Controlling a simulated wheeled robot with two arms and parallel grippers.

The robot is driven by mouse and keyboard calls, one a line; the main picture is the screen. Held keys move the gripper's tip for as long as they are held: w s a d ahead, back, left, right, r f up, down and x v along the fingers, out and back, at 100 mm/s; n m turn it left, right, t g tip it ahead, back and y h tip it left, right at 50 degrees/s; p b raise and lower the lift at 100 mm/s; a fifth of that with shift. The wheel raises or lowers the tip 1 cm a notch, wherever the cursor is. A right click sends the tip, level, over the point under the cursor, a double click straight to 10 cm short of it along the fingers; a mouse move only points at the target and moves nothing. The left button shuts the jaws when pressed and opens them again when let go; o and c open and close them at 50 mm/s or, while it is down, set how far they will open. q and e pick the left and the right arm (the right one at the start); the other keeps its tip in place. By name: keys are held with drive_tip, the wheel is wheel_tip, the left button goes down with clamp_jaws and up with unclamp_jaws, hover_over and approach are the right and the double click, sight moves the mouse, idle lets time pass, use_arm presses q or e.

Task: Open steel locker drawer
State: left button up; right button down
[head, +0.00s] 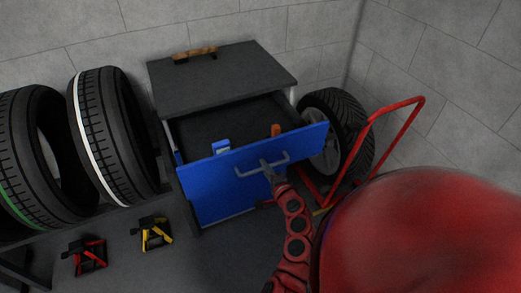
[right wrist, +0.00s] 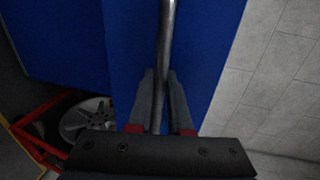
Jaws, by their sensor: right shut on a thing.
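The steel locker (head: 222,78) has a dark grey top and a blue drawer front (head: 213,175). The drawer is pulled out, and its dark inside shows with a blue-and-white item (head: 221,147) and an orange item (head: 276,130) in it. My right gripper (head: 267,166) is at the grey bar handle (head: 247,173) on the drawer front. In the right wrist view the two fingers (right wrist: 160,95) stand on either side of the handle bar (right wrist: 166,35), shut on it. My left gripper is not in view.
Two tyres (head: 112,135) stand on a rack at the left. A red jack stand (head: 88,255) and a yellow one (head: 154,234) are on the floor. A red hand truck (head: 395,108) and a wheel (head: 345,125) stand close to the drawer's right side.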

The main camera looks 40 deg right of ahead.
drive_tip(key=shift+s+a+f, duration=0.1)
drive_tip(key=shift+s+a, duration=0.1)
drive_tip(key=shift+s, duration=0.35)
drive_tip(key=shift+s+a, duration=0.15)
drive_tip(key=shift+s, duration=0.35)
drive_tip(key=c, duration=0.8)
unclamp_jaws()
drive_tip(key=shift+c, duration=0.2)
drive_tip(key=shift+s, duration=0.1)
